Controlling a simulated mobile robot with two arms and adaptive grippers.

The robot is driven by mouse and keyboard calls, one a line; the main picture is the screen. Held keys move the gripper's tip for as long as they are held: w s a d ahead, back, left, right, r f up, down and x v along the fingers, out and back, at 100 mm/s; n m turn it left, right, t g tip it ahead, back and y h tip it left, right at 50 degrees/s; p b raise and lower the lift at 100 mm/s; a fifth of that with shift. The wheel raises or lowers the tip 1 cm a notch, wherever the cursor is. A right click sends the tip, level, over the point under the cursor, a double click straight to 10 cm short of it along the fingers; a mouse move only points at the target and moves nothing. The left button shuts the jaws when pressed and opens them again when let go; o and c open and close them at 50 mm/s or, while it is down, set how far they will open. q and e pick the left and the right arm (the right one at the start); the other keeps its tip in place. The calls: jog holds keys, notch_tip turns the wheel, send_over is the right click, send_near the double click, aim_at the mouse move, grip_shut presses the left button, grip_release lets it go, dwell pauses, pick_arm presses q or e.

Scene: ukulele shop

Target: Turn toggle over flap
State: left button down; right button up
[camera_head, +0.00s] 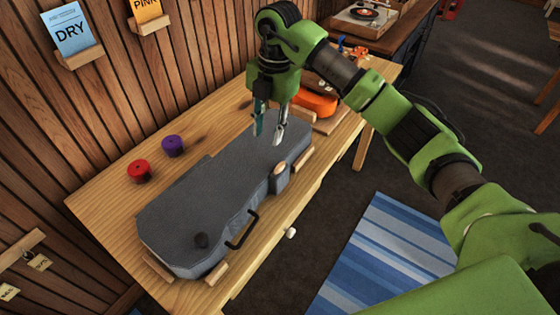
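A grey case (215,190) lies along the wooden table, with a black handle (242,231) on its near side. On that side, a grey flap-like block (281,181) bears a small light-wood piece (279,168) that looks like the toggle. It is too small to tell how the toggle is turned. My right gripper (269,137) points down over the far part of the case, a little above and beyond the toggle. Its two fingers are apart with nothing seen between them. Contact with the case cannot be told. My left gripper is not in view.
A red roll (139,171) and a purple roll (173,146) stand on the table (112,205) behind the case. An orange instrument (316,103) lies at the table's far end, near my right wrist. Wood blocks (216,273) sit along the case's edge. A slatted wall closes the left side.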

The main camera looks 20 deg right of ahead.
aim_at(280, 166)
jog(key=shift+m+h, duration=0.4)
jog(key=shift+h, duration=0.2)
jog(key=d+f+p, duration=0.1)
jog(key=f, duration=0.3)
jog(key=d+f+p, duration=0.1)
jog(key=f, duration=0.3)
jog(key=d+f+p, duration=0.1)
jog(key=f, duration=0.3)
jog(key=shift+f+p, duration=0.35)
grip_shut()
